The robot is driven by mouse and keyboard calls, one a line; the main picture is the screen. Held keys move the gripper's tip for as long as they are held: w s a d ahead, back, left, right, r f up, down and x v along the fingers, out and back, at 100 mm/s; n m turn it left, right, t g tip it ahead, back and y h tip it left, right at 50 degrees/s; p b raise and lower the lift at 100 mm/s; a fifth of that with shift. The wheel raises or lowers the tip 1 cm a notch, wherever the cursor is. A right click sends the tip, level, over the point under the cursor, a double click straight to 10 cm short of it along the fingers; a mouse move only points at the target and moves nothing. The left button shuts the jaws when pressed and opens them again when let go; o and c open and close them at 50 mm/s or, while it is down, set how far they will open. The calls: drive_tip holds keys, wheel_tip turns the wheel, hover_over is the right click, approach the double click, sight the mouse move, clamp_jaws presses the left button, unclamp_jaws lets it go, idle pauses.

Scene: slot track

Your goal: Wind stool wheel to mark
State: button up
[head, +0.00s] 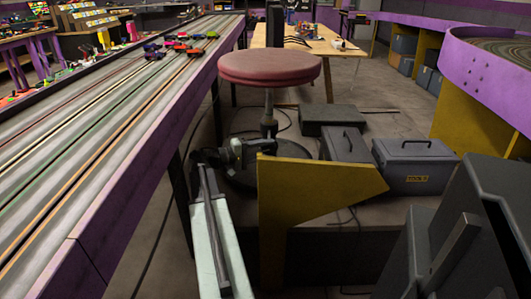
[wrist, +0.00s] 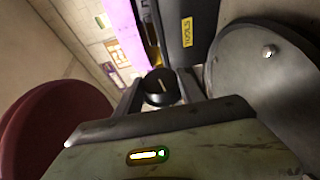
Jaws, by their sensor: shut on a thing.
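The stool has a round red seat (head: 270,67), a metal post (head: 268,118) and a round dark base. In the wrist view the seat (wrist: 40,130) is at the left edge and the grey base disc (wrist: 262,85) is at the right. The stool wheel (wrist: 158,97), a small black knob with a pale line on its face, sits between my two fingers. My gripper (wrist: 161,88) is shut on it. In the head view my gripper (head: 264,149) is at the stool post, below the seat, and the wheel cannot be made out. I cannot make out a separate fixed mark.
The slot track table (head: 130,110) with small cars (head: 180,42) runs along the left. Grey toolboxes (head: 415,168) stand right of the stool. A yellow panel (head: 310,195) is close in front of the stool. Dark cases (head: 475,230) fill the lower right.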

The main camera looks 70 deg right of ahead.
drive_tip(key=shift+d, duration=0.1)
drive_tip(key=o, duration=1.4)
drive_tip(key=shift+c, duration=0.2)
drive_tip(key=v, duration=0.7)
drive_tip(key=shift+w+a, duration=0.2)
drive_tip(key=shift+a, duration=0.15)
